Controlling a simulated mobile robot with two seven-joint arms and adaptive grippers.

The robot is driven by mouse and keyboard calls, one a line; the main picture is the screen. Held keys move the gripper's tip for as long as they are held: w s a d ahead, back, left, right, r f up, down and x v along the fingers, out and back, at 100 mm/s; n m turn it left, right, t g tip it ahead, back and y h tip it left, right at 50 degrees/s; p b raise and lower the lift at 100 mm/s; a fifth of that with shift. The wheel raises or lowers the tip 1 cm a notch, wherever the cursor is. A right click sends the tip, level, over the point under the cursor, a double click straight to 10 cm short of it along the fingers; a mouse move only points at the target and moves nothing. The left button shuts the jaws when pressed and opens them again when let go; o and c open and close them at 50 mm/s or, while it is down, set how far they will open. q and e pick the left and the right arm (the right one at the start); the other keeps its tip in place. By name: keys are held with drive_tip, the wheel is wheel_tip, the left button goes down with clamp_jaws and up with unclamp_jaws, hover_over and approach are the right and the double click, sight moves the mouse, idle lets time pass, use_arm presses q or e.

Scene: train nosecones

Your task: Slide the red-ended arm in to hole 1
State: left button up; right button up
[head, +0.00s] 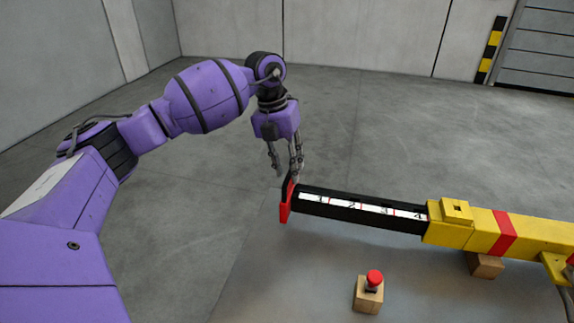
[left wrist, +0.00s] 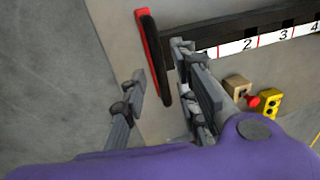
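The black arm (head: 364,210) has a red end plate (head: 285,206) at its left tip and a white strip numbered 1 to 4. Its right end enters a yellow sleeve (head: 478,230), beside the 4. My left gripper (head: 287,176) is open above the red end, pointing down. In the left wrist view the red end plate (left wrist: 144,40), with a black face, appears between the spread fingers (left wrist: 160,60). One finger is on its outer side and the other on the arm's side. I cannot tell whether either touches it. My right gripper is not in view.
A wooden block with a red-topped pin (head: 374,278) stands on the grey table (head: 290,285) in front of the arm. A small yellow block (head: 457,209) sits on the sleeve. Another wooden block (head: 485,265) is under the sleeve. The floor behind is clear.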

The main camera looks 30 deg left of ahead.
use_arm(q)
drive_tip(key=shift+c, duration=0.4)
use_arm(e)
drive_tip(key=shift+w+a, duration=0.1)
use_arm(q)
clamp_jaws()
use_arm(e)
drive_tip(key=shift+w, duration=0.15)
use_arm(q)
drive_tip(key=p, duration=0.2)
hover_over(379, 206)
drive_tip(key=shift+w+d, duration=0.15)
drive_tip(key=shift+d, duration=0.25)
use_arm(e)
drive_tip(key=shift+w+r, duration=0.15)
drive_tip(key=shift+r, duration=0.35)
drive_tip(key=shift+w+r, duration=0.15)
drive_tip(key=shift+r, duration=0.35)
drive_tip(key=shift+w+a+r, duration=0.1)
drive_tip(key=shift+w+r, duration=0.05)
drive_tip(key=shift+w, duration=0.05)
